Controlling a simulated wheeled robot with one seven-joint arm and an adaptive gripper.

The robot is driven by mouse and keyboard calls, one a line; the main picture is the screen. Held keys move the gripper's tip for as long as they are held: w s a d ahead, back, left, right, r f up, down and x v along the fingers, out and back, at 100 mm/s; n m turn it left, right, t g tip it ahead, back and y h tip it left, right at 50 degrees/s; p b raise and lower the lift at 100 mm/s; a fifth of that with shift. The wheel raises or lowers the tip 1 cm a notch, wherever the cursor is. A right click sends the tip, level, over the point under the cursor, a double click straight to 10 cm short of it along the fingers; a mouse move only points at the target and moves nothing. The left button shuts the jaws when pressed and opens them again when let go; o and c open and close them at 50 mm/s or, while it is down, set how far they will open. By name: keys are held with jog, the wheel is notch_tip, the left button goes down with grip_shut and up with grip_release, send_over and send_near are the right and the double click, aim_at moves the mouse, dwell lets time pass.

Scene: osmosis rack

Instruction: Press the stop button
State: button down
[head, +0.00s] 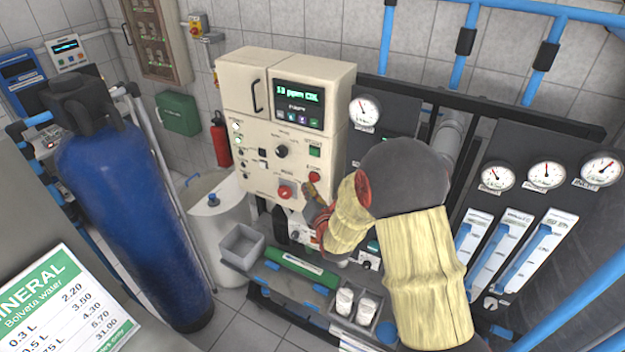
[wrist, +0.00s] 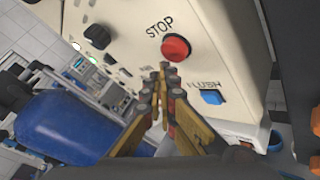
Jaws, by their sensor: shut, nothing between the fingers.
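The red stop button (wrist: 176,48) is a round cap on the cream control box, beside the printed word STOP in the wrist view. In the head view the red stop button (head: 314,176) is at the lower right of the box's front. My gripper (wrist: 161,76) is shut and empty. Its fingertips show just below the button in the wrist view, apart from it in the picture; I cannot tell the exact gap to the panel. In the head view my gripper (head: 310,192) is close to the box's lower right, partly hidden by my arm.
A blue FLUSH button (wrist: 212,97) sits near the stop button. The control box (head: 262,140) also carries a green button (head: 314,152) and a larger red knob (head: 285,191). Below are a grey bin (head: 241,245) and white cups (head: 345,300). Gauges (head: 547,175) stand at right.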

jog(key=shift+w+d+b, duration=0.5)
jog(key=shift+w+b, duration=0.25)
jog(key=shift+b, duration=0.35)
dwell(0.7)
dwell(0.4)
jog(key=shift+s+a+b, duration=0.5)
jog(key=shift+s+b, duration=0.05)
jog(key=shift+s, duration=0.2)
jog(key=s+a, duration=0.1)
jog(key=s+b, duration=0.1)
jog(key=s+a+b, duration=0.1)
jog(key=s, duration=0.1)
jog(key=shift+s+a, duration=0.1)
jog(key=shift+a, duration=0.25)
dwell(0.5)
